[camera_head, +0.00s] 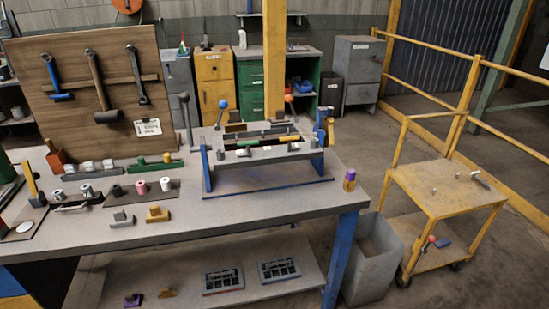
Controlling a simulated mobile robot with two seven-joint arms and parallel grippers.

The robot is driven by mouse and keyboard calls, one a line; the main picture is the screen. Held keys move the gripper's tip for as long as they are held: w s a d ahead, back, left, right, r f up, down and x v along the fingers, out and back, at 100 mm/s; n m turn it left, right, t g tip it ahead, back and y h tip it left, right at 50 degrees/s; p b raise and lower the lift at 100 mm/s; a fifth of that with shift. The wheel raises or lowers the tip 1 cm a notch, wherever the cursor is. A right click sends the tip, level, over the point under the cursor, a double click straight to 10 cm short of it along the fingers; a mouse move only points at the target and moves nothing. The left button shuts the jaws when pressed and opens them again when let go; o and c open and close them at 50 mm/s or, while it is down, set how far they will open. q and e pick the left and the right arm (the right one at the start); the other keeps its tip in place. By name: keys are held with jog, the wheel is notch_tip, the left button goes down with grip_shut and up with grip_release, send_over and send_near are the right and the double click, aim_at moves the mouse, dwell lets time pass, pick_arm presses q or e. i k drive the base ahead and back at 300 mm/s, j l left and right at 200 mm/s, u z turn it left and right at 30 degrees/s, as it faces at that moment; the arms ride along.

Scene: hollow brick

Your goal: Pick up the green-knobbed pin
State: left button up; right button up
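I cannot make out a pin with a green knob in this view. On the workbench (255,205), a blue-knobbed pin (222,104) and an orange-knobbed pin (289,99) stand upright at the raised blue-legged stand (262,181). A grey-knobbed rod (186,112) stands left of them. A red-knobbed item (430,240) lies on the lower shelf of the yellow cart (440,187). A green block-like piece (160,163) lies on the left part of the bench, with no clear knob. Neither of my grippers is in view.
A wooden tool board (115,75) rises behind the bench's left side. Small blocks and cylinders lie along the bench's left half. A purple-and-yellow cylinder (349,180) stands near the right edge. A grey bin (372,260) stands between bench and cart. The bench front is largely clear.

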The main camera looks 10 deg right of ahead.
aim_at(141, 160)
jog(key=z, duration=0.25)
jog(key=j+z, duration=0.8)
jog(key=j, duration=0.45)
jog(key=k+j+z, duration=0.1)
jog(key=j, duration=0.4)
